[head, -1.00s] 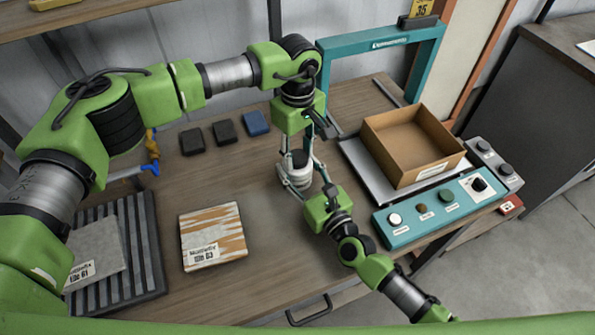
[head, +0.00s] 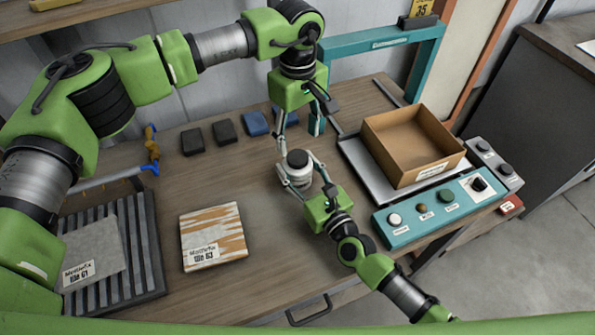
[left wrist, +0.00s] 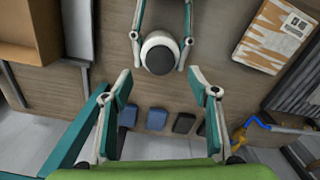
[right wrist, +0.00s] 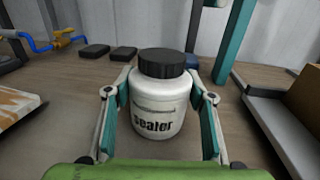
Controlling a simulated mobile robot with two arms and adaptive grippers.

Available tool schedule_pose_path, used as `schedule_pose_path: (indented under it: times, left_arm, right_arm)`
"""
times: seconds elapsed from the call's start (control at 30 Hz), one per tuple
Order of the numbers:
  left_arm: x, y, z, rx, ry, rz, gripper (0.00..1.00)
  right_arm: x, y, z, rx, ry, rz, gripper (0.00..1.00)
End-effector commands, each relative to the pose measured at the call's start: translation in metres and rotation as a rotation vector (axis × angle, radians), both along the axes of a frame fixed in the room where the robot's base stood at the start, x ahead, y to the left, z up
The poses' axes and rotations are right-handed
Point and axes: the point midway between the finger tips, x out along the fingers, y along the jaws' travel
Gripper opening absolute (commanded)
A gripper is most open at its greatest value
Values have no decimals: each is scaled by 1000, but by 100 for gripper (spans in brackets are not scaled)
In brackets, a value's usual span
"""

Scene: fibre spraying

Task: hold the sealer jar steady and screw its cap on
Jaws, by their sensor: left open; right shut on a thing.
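The sealer jar (right wrist: 158,105) is white with a dark cap (right wrist: 162,63) seated on its top, and it stands upright on the table. In the head view the jar (head: 296,178) is at the middle of the table, with the cap (head: 297,158) facing up. My right gripper (right wrist: 160,115) is shut around the jar's body, one finger on each side. My left gripper (left wrist: 160,85) is open and empty, above and behind the jar. In the left wrist view the cap (left wrist: 160,54) lies beyond the open fingertips, not touching them. The cap's thread is hidden.
A cardboard box (head: 408,145) on a metal tray and a teal button panel (head: 440,208) are to the right. A patterned tile (head: 212,237) and a ribbed mat (head: 148,250) are to the left. Dark and blue blocks and a teal frame (head: 385,42) stand behind.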

Motion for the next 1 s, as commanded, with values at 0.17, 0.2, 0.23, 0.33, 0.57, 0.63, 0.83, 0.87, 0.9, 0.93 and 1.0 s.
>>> schedule_pose_path:
  times: [0.17, 0.2, 0.23, 0.33, 0.57, 0.63, 0.83, 0.87, 0.9, 0.93, 1.0]
  left_arm:
    - [1, 0, 36, -1, -2, 0, 54]
    - [1, 0, 41, -1, -2, 0, 54]
    - [1, 0, 45, -1, -2, 0, 54]
    - [1, 0, 54, -1, -1, 0, 54]
    - [0, 0, 59, -1, 1, -1, 54]
    - [0, 0, 59, -1, 1, -1, 54]
    - [0, 0, 58, -1, 1, -1, 54]
    - [0, 0, 58, -1, 1, -1, 54]
    - [0, 0, 58, -1, 1, -1, 54]
    - [0, 0, 58, -1, 1, -1, 54]
    - [0, 0, 58, -1, 1, -1, 54]
  right_arm:
    - [0, 0, 0, 0, 1, 0, 0]
    - [0, 0, 0, 0, 1, 0, 0]
    - [0, 0, 0, 0, 1, 0, 0]
    - [0, 0, 0, 0, 1, 0, 0]
    - [0, 0, 0, 0, 0, 0, 0]
    - [0, 0, 0, 0, 0, 0, 0]
    - [0, 0, 0, 0, 1, 0, 70]
    - [0, 0, 0, 0, 0, 0, 70]
    - [0, 0, 0, 0, 0, 0, 70]
    - [0, 0, 0, 0, 0, 0, 70]
    - [0, 0, 0, 0, 0, 0, 70]
